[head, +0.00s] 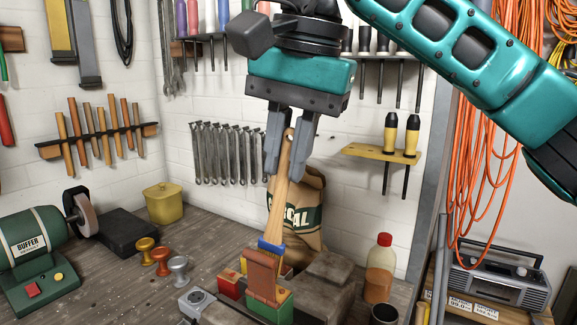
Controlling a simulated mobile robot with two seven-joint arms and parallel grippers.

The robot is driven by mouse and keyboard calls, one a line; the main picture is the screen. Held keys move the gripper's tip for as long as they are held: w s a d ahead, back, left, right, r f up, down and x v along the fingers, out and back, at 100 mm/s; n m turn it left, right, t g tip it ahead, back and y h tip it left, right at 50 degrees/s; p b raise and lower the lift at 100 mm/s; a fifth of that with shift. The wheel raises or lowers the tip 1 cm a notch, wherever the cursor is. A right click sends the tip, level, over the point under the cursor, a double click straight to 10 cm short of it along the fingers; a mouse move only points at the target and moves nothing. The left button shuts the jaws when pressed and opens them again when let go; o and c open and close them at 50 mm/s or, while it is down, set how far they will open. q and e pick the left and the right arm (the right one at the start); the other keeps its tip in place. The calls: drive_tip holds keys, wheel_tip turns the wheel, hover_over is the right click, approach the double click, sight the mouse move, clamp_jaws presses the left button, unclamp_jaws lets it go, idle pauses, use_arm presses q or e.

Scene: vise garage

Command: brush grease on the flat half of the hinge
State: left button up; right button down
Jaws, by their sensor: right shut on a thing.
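My right gripper (285,175) points down and is shut on the wooden handle of a brush (279,205). The brush hangs nearly upright, its blue band (271,248) low over the workbench. Its bristle end is mostly hidden behind a rust-brown hinge (263,277). The hinge has a rolled top edge and an upright plate, and stands among red and green blocks (268,307) at the vise. I cannot tell whether the bristles touch it or whether there is grease on it. My left gripper is not in view.
A paper sack (308,215) stands behind the brush. A bottle with a red cap (380,265) and a dark-topped cup (384,314) stand to the right. At left are a green buffer (35,250), a yellow pot (163,204) and small knobs (162,260). Tools hang on the walls.

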drive_tip(key=shift+w+a+v, duration=0.1)
drive_tip(key=shift+a+v, duration=0.05)
drive_tip(key=shift+v, duration=0.85)
drive_tip(key=shift+w+a+v, duration=0.15)
drive_tip(key=shift+a+v, duration=0.05)
drive_tip(key=shift+v, duration=0.75)
drive_tip(key=shift+w+a+v, duration=0.1)
drive_tip(key=shift+a+v, duration=0.05)
drive_tip(key=shift+v, duration=0.85)
drive_tip(key=shift+r, duration=0.2)
